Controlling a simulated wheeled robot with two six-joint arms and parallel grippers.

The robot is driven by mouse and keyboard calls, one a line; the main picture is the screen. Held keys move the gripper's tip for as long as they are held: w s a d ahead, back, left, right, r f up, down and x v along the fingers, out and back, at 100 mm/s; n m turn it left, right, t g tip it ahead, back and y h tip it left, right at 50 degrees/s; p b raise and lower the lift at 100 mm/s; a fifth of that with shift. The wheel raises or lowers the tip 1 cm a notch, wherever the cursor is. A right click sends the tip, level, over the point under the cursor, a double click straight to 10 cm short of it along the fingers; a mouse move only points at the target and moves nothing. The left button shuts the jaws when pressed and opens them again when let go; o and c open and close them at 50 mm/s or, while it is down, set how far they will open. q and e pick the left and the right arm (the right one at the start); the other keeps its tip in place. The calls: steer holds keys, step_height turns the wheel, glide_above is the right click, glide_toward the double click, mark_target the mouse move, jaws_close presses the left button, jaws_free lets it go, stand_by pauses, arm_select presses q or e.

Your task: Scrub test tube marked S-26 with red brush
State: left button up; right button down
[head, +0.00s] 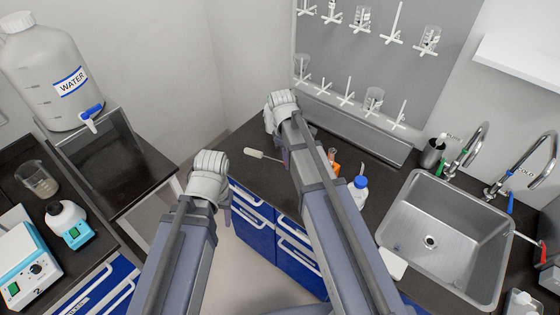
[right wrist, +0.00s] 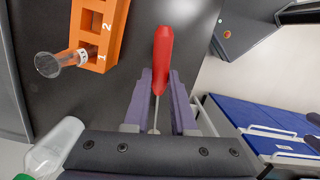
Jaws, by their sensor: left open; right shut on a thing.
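The red brush (right wrist: 163,55) shows in the right wrist view, with its red handle past the fingertips and its thin shaft between the fingers. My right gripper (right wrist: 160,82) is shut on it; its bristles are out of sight. A clear test tube (right wrist: 55,63) sits in the orange rack (right wrist: 104,35), left of the brush; its label is too small to read surely. In the head view my right gripper (head: 283,150) is over the counter, its fingers mostly hidden by my arm. My left gripper (head: 224,205) is open and empty, in front of the blue drawers.
The orange rack is partly hidden behind my right arm in the head view. A blue-capped bottle (head: 358,187) stands close by. A pale-handled brush (head: 262,154) lies on the counter. The steel sink (head: 450,225) and taps are at right; pegs with glassware hang behind.

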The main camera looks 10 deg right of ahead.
steer(key=d+r+n+h+p, duration=0.3)
steer(key=d+r+n+h, duration=0.4)
steer(key=d+r+h, duration=0.3)
arm_select(q)
step_height(320, 180, up, 6)
steer(key=shift+p, duration=1.2)
arm_select(e)
step_height(320, 180, up, 17)
steer(key=d+n+t+h, duration=0.2)
steer(key=n+t+h, duration=0.1)
steer(key=h, duration=0.3)
steer(key=shift+s+r+t, duration=0.2)
steer(key=shift+s+t, duration=0.1)
steer(key=shift+s, duration=0.15)
steer(key=shift+f, duration=0.1)
arm_select(q)
step_height(320, 180, down, 6)
steer(key=b, duration=0.5)
steer(key=shift+r+b, duration=0.1)
steer(key=shift+b, duration=0.3)
arm_select(e)
step_height(320, 180, down, 6)
steer(key=shift+r, duration=0.15)
